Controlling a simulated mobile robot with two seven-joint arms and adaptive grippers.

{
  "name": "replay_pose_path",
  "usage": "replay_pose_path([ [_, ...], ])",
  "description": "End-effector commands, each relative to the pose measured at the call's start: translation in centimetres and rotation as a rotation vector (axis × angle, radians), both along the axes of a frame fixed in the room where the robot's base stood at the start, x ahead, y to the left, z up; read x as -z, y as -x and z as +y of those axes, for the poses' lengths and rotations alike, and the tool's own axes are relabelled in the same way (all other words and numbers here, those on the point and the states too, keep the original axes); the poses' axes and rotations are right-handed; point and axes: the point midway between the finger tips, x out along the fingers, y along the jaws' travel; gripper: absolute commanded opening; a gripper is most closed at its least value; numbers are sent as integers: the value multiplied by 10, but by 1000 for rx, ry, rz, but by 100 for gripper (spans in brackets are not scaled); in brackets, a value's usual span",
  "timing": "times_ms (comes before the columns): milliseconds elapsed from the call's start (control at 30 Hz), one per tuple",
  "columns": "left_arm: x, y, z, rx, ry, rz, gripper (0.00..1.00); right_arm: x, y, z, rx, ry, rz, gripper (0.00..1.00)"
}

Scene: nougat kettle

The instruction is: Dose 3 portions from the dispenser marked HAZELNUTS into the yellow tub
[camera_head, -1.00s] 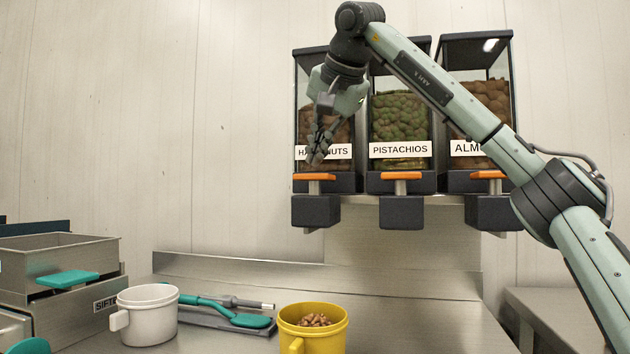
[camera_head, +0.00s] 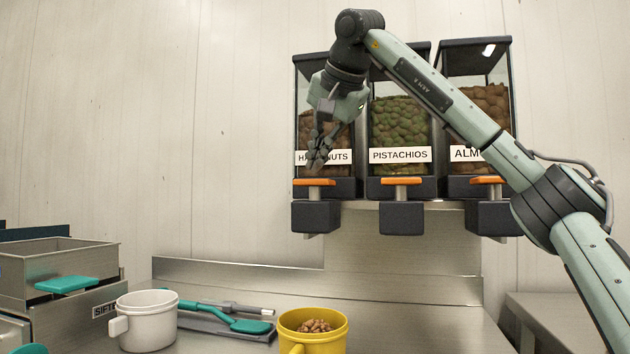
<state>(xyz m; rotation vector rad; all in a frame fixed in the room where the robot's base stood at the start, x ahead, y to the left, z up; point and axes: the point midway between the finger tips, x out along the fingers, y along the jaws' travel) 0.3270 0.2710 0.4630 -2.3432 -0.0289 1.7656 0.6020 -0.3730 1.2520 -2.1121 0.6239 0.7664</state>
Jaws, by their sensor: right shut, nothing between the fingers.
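The HAZELNUTS dispenser (camera_head: 334,171) is the left one of three on the wall. It has a clear bin with brown nuts, an orange lever (camera_head: 314,182) and a dark outlet block (camera_head: 316,216). My right gripper (camera_head: 314,170) is shut and empty, pointing down just above the orange lever and covering part of the label. I cannot tell whether the fingertips touch the lever. The yellow tub (camera_head: 313,343) stands on the counter below the dispenser, with brown nuts (camera_head: 316,326) inside. My left gripper is not in view.
The PISTACHIOS dispenser (camera_head: 400,155) and the almond dispenser (camera_head: 484,153) hang to the right, the latter partly behind my arm. On the counter are a white tub (camera_head: 148,325), a teal scoop (camera_head: 240,325) on a tray, and a metal sifter box (camera_head: 55,262) at left.

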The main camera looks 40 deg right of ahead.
Motion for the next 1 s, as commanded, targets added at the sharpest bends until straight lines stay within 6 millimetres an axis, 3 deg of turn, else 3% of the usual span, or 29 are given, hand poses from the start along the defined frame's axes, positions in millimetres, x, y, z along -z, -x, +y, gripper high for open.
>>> replay_pose_path([
  [1000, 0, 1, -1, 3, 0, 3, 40, 9, 0, 0, 0, 0, 0, 0],
])
